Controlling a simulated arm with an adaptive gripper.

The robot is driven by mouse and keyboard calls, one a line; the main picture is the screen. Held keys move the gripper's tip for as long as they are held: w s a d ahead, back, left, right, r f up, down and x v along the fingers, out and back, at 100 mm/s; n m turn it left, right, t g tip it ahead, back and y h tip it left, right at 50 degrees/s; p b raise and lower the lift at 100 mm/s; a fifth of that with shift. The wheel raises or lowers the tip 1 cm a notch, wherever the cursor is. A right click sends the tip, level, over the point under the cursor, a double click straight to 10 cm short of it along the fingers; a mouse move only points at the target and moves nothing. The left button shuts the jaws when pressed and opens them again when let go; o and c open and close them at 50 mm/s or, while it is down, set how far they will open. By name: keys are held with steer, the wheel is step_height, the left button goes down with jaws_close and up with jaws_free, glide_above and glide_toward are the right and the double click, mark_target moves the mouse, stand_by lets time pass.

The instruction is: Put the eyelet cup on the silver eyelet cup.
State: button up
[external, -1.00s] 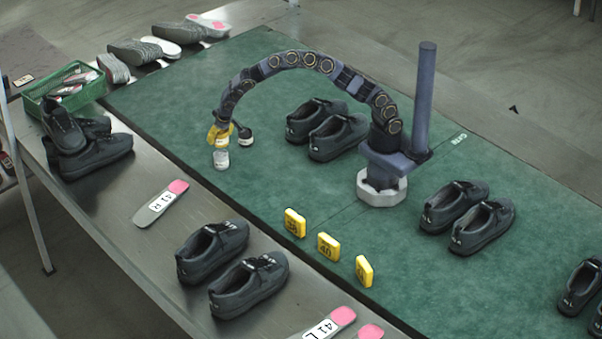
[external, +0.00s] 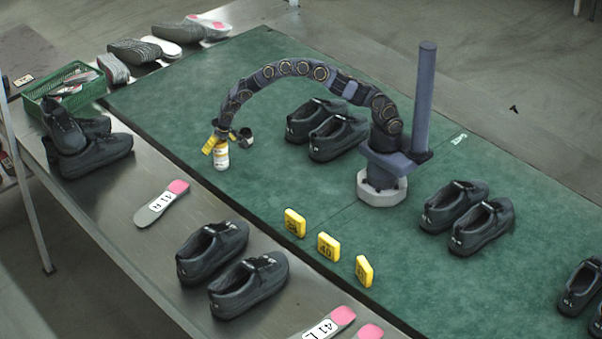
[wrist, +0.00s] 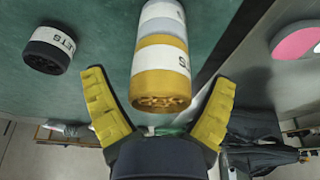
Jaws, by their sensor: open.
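A gold eyelet cup (wrist: 160,85) with a white label band stands on top of the silver eyelet cup (wrist: 163,14); the two form one stack in the wrist view. In the external view the stack (external: 221,158) looks upright on the green mat. My gripper (wrist: 160,79) is open, with one yellow finger on each side of the gold cup and visible gaps between them. In the external view my gripper (external: 217,140) is at the upper part of the stack.
A black eyelet cup (wrist: 46,49) stands near the stack on the green mat (external: 300,195). Dark shoes (external: 327,130) stand to the right. Yellow number tags (external: 328,246) line the mat's front edge. A green basket (external: 65,90) is at the far left.

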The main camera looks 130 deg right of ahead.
steer(key=v, duration=1.2)
steer(key=w+a+r+n+t+y, duration=0.1)
steer(key=w+a+r+n, duration=0.35)
steer(key=a, duration=0.85)
steer(key=w+a+r+n+t+y, duration=0.1)
steer(key=a+r+n+y, duration=0.1)
steer(key=a+r+n, duration=0.75)
steer(key=s+a+f+n+g+y, duration=0.1)
steer(key=s+a+n+g, duration=0.2)
steer(key=s+a, duration=1.6)
steer(key=s+n, duration=0.1)
steer(key=s, duration=0.3)
steer(key=shift+g, duration=0.4)
steer(key=shift+f, duration=0.15)
